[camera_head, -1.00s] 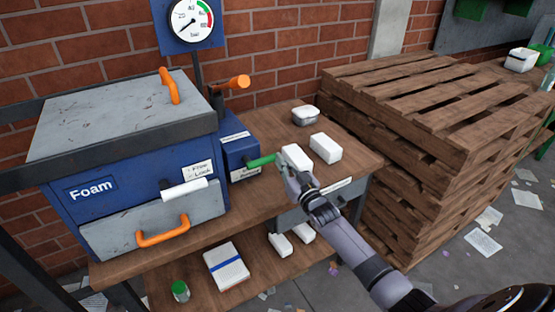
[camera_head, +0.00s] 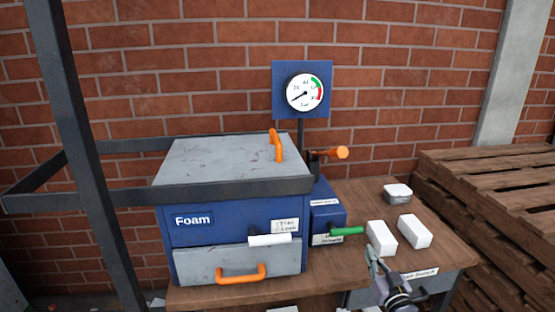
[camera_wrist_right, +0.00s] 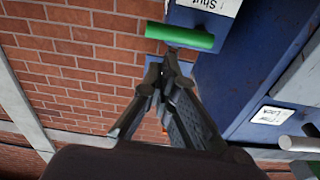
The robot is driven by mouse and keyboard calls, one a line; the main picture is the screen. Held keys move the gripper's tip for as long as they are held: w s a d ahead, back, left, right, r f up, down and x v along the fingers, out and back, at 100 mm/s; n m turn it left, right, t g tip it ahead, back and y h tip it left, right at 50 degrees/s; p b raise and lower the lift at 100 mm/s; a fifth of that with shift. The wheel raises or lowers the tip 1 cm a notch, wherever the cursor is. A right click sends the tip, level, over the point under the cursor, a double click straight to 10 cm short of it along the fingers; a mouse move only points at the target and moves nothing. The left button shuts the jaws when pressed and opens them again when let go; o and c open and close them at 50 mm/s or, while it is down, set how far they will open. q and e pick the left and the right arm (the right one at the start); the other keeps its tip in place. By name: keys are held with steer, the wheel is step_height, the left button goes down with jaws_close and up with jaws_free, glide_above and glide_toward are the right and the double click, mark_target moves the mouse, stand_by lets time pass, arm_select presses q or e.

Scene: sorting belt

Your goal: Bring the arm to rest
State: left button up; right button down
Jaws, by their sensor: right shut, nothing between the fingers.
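My right gripper (camera_head: 372,255) is low on the right in the head view, in front of the white boxes. Its fingers are shut and empty. In the right wrist view the closed fingertips (camera_wrist_right: 172,62) appear just below the green handle (camera_wrist_right: 180,37), with no clear contact. The green handle (camera_head: 347,231) sticks out to the right from a small blue box (camera_head: 325,212) beside the foam machine. Most of my right arm is cut off by the bottom edge of the head view. My left gripper is not in view.
The blue foam machine (camera_head: 190,238) with its grey lid and orange-handled drawer stands left on the wooden table (camera_head: 350,192). Two white boxes (camera_head: 381,238) and a small lidded tub (camera_head: 397,194) sit at right. Stacked pallets (camera_head: 490,180) stand beyond. A gauge (camera_head: 305,92) hangs behind.

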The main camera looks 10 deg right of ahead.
steer(key=s+a+f+n+g, duration=0.1)
steer(key=s+a+f+g, duration=0.35)
steer(key=s, duration=0.35)
steer(key=s+a+f+g, duration=0.3)
steer(key=s+a+f, duration=0.3)
steer(key=s, duration=0.2)
steer(key=s+a+n+g, duration=0.1)
steer(key=s+g, duration=0.3)
steer(key=s, duration=0.8)
steer(key=s+a+g, duration=0.2)
steer(key=s+g, duration=0.2)
steer(key=s, duration=0.9)
step_height(320, 180, down, 27)
steer(key=s+g, duration=0.1)
steer(key=s, duration=0.1)
steer(key=s+d+f+g+h, duration=0.1)
steer(key=s+d+f, duration=0.2)
steer(key=s+f, duration=1.1)
steer(key=shift+s+f, duration=0.3)
steer(key=shift+s, duration=0.8)
steer(key=c, duration=2.3)
jaws_free()
steer(key=shift+d+g, duration=0.15)
steer(key=shift+g, duration=0.1)
